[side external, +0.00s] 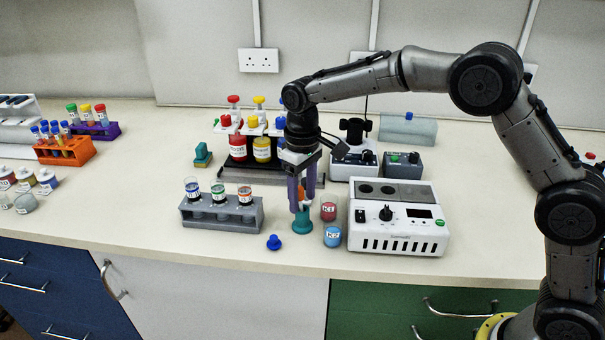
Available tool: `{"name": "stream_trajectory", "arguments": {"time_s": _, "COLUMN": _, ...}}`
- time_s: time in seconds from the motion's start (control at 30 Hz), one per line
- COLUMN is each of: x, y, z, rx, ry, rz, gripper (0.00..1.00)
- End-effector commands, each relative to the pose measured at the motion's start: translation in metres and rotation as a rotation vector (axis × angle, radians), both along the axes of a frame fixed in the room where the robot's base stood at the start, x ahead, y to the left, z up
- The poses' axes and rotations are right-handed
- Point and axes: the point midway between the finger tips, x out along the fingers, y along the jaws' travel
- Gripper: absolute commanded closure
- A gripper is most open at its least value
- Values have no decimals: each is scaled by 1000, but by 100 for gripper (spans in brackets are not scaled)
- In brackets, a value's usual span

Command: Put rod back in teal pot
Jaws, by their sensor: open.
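The teal pot (292,226) stands upright on the bench near the front, left of two small beakers. My gripper (302,200) points down directly over the pot, with its purple fingers close to the rim. A small orange piece (301,193) shows between the fingers, above the pot. It may be the top of the rod, but the fingers hide most of it. The gripper is open around it. I cannot tell whether the orange piece touches a finger or how deep it reaches into the pot.
A red beaker (328,208) and a blue beaker (332,236) stand close right of the pot, before a white instrument (398,226). A grey vial rack (221,215) stands left. A blue knobbed piece (274,242) lies front left. Bottles on a rack (262,150) stand behind.

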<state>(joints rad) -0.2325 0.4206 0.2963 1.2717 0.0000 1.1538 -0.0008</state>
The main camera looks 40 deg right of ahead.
Motion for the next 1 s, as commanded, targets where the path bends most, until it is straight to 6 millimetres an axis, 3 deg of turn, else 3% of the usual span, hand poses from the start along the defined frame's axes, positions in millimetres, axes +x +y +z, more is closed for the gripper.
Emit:
{"name": "stream_trajectory", "arguments": {"time_s": 0.5, "x": 1, "y": 0, "z": 102, "rx": 1, "ry": -6, "rz": 0, "gripper": 42}}
{"name": "stream_trajectory", "arguments": {"time_s": 0.87, "x": -1, "y": -6, "z": 142, "rx": 5, "ry": -20, "rz": -10, "gripper": 42}}
{"name": "stream_trajectory", "arguments": {"time_s": 1.0, "x": -20, "y": -22, "z": 187, "rx": 21, "ry": -97, "rz": -37, "gripper": 42}}
